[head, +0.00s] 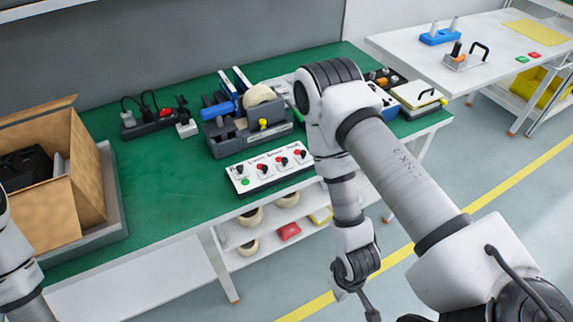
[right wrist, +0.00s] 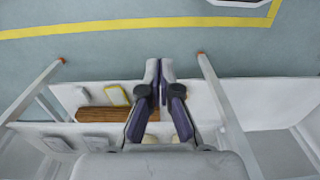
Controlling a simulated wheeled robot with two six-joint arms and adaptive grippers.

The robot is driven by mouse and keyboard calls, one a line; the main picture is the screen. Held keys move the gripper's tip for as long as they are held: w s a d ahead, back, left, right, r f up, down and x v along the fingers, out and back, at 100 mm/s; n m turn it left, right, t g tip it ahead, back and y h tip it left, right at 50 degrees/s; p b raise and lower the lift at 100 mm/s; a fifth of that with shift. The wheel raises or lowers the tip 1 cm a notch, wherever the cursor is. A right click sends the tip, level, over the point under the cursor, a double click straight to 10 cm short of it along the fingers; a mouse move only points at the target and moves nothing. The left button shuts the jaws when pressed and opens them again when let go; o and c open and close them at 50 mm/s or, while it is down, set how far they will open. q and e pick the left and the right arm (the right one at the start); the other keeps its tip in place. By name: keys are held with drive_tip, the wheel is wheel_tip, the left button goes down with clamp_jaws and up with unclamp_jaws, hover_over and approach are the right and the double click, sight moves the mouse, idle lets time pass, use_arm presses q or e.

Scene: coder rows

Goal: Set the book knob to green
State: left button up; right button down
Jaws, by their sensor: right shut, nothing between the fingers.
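A white control panel (head: 287,177) lies on the green bench near its front edge in the head view. It carries a row of black knobs with red and green dots. The leftmost knob (head: 239,170) has a green dot showing below it; red dots show beside the others. The labels are too small to read, so I cannot tell which is the book knob. My right gripper (right wrist: 160,70) is shut and empty. In the head view it hangs off the front of the bench (head: 367,303), well apart from the panel. My left gripper is out of frame.
Behind the panel stands a grey tool holder (head: 222,140). A cardboard box (head: 45,200) sits at the left. My right arm crosses over the bench right of the panel. Shelves (head: 238,260) run under the bench. A white table (head: 490,65) stands at the right.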

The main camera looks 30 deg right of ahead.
drive_tip(key=w+a+r+n+t+y, duration=0.25)
drive_tip(key=w+n, duration=0.25)
drive_tip(key=n, duration=0.4)
drive_tip(key=w+a+r+n+t+y, duration=0.25)
drive_tip(key=w+n+t, duration=0.2)
drive_tip(key=n, duration=0.45)
drive_tip(key=w+d+r+n+t+b, duration=0.1)
drive_tip(key=w+d+r+t, duration=0.2)
drive_tip(key=r, duration=0.3)
drive_tip(key=w+d+r+t+b, duration=0.2)
drive_tip(key=w+d+r+t, duration=0.2)
drive_tip(key=r+t, duration=0.1)
drive_tip(key=shift+w+d+r+n, duration=0.25)
drive_tip(key=shift+d+r+n, duration=0.15)
drive_tip(key=shift+r, duration=0.4)
